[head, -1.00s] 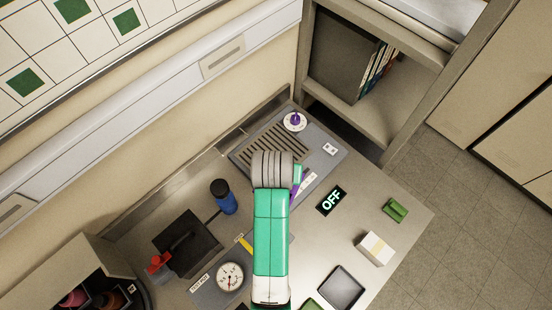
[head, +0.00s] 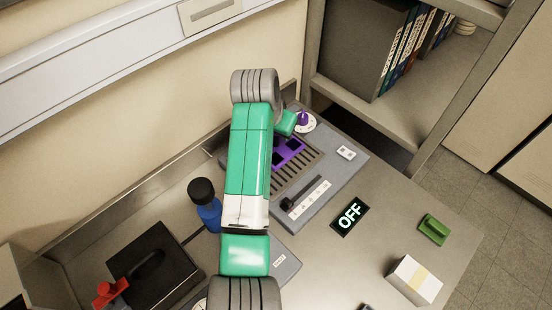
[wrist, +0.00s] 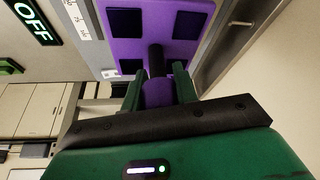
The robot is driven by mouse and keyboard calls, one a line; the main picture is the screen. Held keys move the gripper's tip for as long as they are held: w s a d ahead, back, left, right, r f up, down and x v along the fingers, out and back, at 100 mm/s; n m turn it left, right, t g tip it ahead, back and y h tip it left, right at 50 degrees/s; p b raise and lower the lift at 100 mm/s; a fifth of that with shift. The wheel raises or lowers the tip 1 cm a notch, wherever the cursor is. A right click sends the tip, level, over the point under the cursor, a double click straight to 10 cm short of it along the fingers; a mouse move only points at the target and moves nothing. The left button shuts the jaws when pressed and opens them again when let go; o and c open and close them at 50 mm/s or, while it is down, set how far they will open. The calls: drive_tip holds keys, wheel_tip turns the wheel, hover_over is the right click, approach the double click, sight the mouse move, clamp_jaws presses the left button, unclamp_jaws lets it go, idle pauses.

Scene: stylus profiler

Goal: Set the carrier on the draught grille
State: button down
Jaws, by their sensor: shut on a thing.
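The carrier is a purple plate with dark square windows. In the head view the carrier (head: 290,152) is partly hidden by my arm and lies over the slotted draught grille (head: 308,167). In the wrist view the carrier (wrist: 158,24) fills the top middle, with a purple and black handle reaching toward me. My gripper (wrist: 158,90) has its green fingers on either side of this handle and is shut on it. The fingertips are hidden in the head view. I cannot tell whether the carrier touches the grille.
A white dial with a purple knob (head: 303,119) stands just beyond the grille. A white labelled strip (head: 302,198) with a black lever lies in front. A lit OFF sign (head: 350,216), a blue bottle (head: 207,207) and a white box (head: 414,280) stand around. A shelf (head: 395,115) rises behind right.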

wheel_tip(320, 180, down, 10)
drive_tip(key=shift+s+r+b, duration=0.1)
drive_tip(key=shift+b, duration=1.05)
drive_tip(key=c, duration=1.1)
unclamp_jaws()
